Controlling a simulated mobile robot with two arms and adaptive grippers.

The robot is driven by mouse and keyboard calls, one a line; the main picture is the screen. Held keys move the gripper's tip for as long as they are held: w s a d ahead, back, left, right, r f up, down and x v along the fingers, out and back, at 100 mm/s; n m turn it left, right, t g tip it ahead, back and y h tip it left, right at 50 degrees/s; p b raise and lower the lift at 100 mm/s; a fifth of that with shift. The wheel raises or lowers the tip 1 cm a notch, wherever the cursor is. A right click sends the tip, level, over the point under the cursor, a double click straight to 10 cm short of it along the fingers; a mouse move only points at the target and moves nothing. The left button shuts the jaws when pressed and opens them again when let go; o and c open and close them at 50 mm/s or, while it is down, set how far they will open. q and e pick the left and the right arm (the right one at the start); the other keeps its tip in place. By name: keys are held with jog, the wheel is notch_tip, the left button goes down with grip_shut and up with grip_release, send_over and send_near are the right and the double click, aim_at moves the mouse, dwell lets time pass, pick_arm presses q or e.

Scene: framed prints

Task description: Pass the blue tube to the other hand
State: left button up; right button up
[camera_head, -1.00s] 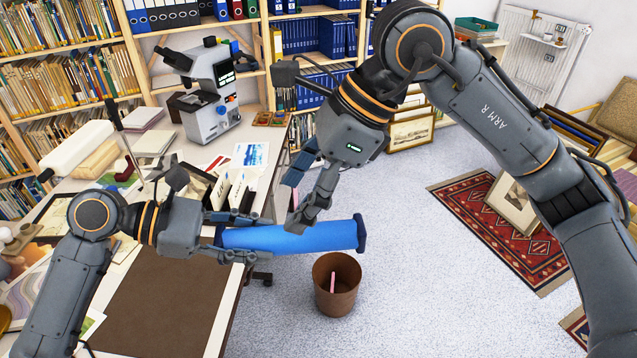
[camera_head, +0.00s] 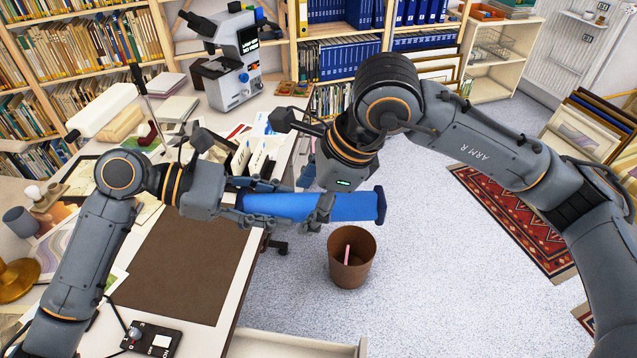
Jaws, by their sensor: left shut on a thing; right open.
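The blue tube (camera_head: 355,207) has dark end caps and lies nearly level in the air, past the table's right edge. My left gripper (camera_head: 255,208) is shut on its left end. My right gripper (camera_head: 318,208) points down at the middle of the tube from above. Its fingers are open, with one in front of the tube and another partly hidden behind it. I cannot tell whether they touch the tube. The tube's right end is free.
The table (camera_head: 222,335) has a brown mat (camera_head: 185,270), papers and a microscope (camera_head: 232,60). A brown waste bin (camera_head: 351,262) stands on the floor below the tube. A drawer (camera_head: 290,345) stands out at the front. Open floor lies right of the bin.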

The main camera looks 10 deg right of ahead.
jog(key=shift+a+f, duration=0.1)
jog(key=shift+f, duration=0.2)
jog(key=c, duration=1.2)
pick_arm(q)
jog(key=o, duration=1.3)
pick_arm(e)
jog(key=shift+c, duration=0.8)
pick_arm(q)
jog(key=shift+o, duration=0.2)
jog(key=v, duration=1.2)
